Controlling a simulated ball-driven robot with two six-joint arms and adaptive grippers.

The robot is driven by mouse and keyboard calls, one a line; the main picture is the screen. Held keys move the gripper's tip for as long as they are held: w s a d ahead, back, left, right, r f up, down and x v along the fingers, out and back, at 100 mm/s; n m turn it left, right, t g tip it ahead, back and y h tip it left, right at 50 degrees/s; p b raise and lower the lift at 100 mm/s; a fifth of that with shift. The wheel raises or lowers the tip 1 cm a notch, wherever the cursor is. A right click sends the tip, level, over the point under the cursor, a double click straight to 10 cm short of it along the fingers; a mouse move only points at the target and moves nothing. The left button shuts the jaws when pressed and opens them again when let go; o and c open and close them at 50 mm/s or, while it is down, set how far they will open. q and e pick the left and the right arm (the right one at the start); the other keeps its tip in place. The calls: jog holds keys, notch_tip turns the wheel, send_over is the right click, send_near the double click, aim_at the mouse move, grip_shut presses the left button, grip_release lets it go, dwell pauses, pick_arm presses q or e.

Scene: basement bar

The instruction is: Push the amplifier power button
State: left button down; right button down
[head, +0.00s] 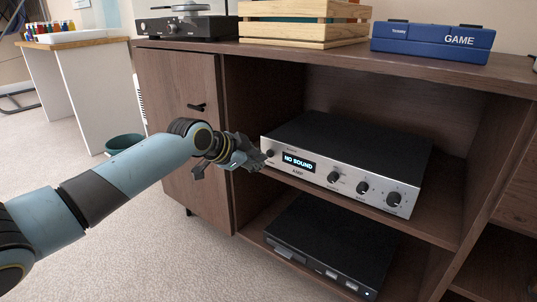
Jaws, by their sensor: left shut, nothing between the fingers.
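The amplifier (345,160) is a black box with a silver front, standing on the upper shelf of the open brown cabinet. Its lit display (299,162) reads "NO SOUND". Several dark knobs sit to the right of the display. A small dark round control (270,153) is at the left end of the front. My left gripper (262,160) is shut and empty, with its fingertips right by this left end of the amplifier's front. I cannot tell whether they touch it. My right gripper is not in view.
A black device (330,244) sits on the lower shelf. The cabinet top (335,52) holds a turntable (187,25), a wooden crate (300,32) and a blue GAME box (432,40). A closed cabinet door (185,130) stands left of the shelves. A green bin (125,142) is on the floor.

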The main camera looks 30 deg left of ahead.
pick_arm(q)
jog(key=s+p, duration=0.3)
jog(key=s, duration=0.3)
jog(key=shift+a, duration=0.25)
dwell(0.3)
